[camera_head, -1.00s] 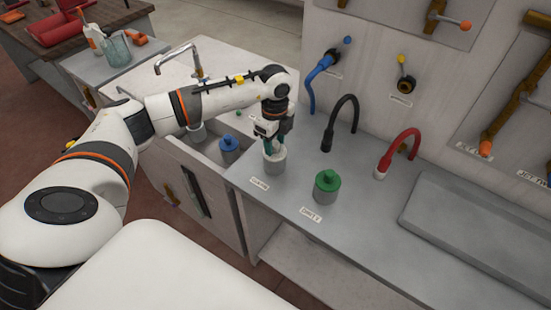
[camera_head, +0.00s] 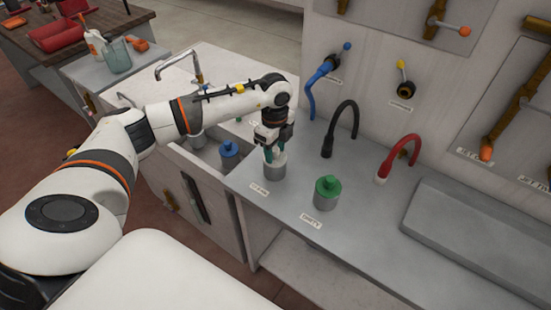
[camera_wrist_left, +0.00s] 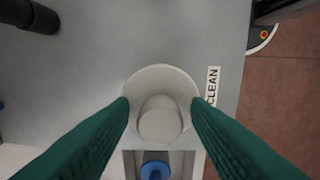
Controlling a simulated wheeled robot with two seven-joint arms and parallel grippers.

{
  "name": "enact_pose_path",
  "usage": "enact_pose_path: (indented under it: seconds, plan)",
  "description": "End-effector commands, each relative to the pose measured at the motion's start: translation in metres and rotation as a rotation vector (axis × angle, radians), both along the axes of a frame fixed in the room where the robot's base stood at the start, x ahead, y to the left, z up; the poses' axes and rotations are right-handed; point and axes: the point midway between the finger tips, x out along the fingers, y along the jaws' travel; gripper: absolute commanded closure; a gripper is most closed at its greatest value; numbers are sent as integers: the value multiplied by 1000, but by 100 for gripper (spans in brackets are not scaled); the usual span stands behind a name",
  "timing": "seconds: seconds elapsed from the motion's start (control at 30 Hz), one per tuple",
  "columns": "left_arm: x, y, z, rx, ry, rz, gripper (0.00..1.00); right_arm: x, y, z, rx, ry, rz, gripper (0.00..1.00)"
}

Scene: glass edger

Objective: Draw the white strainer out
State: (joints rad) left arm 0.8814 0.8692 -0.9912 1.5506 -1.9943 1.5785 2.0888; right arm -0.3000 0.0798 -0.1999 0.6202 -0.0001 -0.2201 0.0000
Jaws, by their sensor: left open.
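The white strainer (camera_wrist_left: 160,122) shows in the left wrist view as a pale round knob inside a wider pale ring. It sits in a grey canister (camera_head: 274,172) by the CLEAN label. My left gripper (camera_head: 274,154) is directly over this canister, pointing down. In the left wrist view its two green fingers (camera_wrist_left: 161,104) are spread on either side of the knob, with a gap visible on both sides. In the head view the fingers partly hide the strainer. My right gripper is in neither view.
A blue-topped canister (camera_head: 230,153) is in the sink recess to the left. Black (camera_head: 341,127) and red (camera_head: 397,157) hoses rise behind. The counter's front edge is close.

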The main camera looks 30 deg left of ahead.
Motion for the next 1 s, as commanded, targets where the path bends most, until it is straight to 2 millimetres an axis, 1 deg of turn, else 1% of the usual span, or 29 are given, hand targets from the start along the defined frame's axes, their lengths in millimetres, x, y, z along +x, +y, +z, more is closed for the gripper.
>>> enact_pose_path:
  seconds: [0.13,0.17,0.4,0.43,1.0]
  plan:
    - [0,0,0,0,1,0,56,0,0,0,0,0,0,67]
    - [0,0,0,0,1,0,60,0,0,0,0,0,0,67]
    - [0,0,0,0,0,0,99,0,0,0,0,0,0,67]
    - [0,0,0,0,0,0,100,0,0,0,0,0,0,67]
    - [0,0,10,0,-1,0,100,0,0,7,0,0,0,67]
